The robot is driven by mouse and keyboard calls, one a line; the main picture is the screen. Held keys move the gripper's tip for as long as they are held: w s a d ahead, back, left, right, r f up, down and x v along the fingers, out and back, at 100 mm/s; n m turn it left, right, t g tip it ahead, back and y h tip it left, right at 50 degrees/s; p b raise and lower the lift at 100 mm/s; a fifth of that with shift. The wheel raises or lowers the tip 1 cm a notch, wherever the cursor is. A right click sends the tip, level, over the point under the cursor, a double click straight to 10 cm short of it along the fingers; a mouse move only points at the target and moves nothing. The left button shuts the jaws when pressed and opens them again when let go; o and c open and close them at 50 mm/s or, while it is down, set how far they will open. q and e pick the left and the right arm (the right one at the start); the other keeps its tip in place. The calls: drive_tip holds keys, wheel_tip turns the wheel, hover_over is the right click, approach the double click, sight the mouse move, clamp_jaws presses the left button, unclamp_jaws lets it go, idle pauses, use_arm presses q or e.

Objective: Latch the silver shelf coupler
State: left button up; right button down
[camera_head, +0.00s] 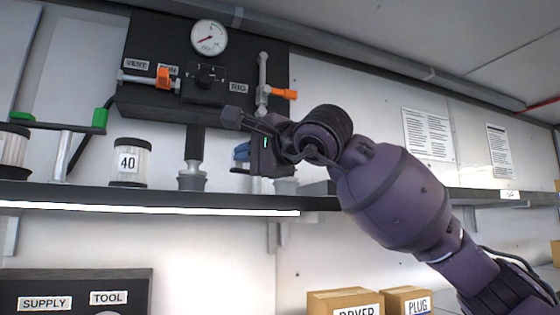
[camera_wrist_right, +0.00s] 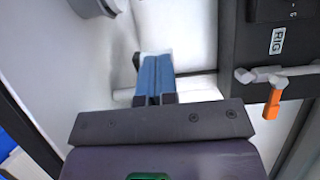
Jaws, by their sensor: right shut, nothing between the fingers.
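My right gripper (camera_head: 241,152) is at the shelf, below the right side of the black panel. Its blue fingers (camera_wrist_right: 157,80) are closed together with nothing between them. In the right wrist view they cross in front of a pale silver cylinder (camera_wrist_right: 198,88), which I take for the silver coupler; contact cannot be told. In the head view the gripper hides most of this spot, and only a grey cup-like base (camera_head: 286,186) shows beside it. A second grey fitting (camera_head: 192,180) with a dark upper part stands on the shelf to the left. My left gripper is not in view.
The black panel (camera_head: 150,45) carries a gauge (camera_head: 209,37), an orange lever (camera_head: 284,93) by the RIG label and another orange handle (camera_head: 163,78). On the shelf (camera_head: 90,198) stand a jar marked 40 (camera_head: 128,163) and a green-ended stand (camera_head: 62,150). Boxes (camera_head: 345,301) sit below.

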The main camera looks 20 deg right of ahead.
drive_tip(key=shift+w+a, duration=0.35)
drive_tip(key=shift+a, duration=0.05)
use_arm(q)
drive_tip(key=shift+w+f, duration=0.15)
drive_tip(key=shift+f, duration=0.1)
use_arm(e)
drive_tip(key=shift+w+a, duration=0.15)
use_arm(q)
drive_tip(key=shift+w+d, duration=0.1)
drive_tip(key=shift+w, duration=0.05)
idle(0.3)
